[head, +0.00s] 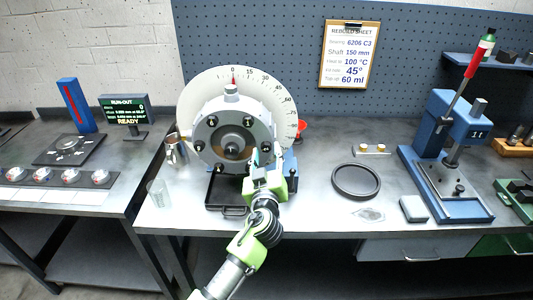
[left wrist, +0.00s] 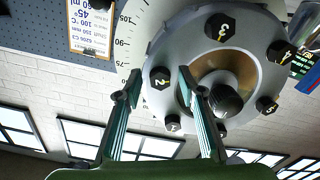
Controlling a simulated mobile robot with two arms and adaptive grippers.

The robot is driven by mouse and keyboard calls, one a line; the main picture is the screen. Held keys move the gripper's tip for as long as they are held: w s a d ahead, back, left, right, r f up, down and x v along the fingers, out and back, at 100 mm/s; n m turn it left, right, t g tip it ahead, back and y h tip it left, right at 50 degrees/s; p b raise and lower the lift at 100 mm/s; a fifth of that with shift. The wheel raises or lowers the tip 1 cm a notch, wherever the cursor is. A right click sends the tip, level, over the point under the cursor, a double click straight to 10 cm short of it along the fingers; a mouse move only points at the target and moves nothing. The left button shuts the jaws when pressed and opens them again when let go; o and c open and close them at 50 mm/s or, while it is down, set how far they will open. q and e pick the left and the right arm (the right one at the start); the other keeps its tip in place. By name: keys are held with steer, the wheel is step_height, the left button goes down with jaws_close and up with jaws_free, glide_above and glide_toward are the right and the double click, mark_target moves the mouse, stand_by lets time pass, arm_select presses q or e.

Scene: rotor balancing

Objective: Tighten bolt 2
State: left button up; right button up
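The grey round housing (head: 210,133) stands upright in front of a white dial, with black hex bolts around its face. Bolt 2 (left wrist: 160,78) appears between the two fingertips of my left gripper (left wrist: 159,82), which is open. There is visible space on both sides of the bolt, and I cannot tell how deep the fingers reach. In the head view my left gripper (head: 264,158) is at the lower right of the face and covers that part. My right gripper is not in view.
Bolt 3 (left wrist: 221,27) and the dark central shaft end (left wrist: 226,100) are close to the fingers. A black tray (head: 212,196) lies under the housing. A black ring (head: 356,195) and a blue press (head: 418,160) are to the right. A clear cup (head: 158,193) stands left.

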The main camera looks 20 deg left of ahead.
arm_select(q)
steer(key=shift+c, duration=0.3)
jaws_close()
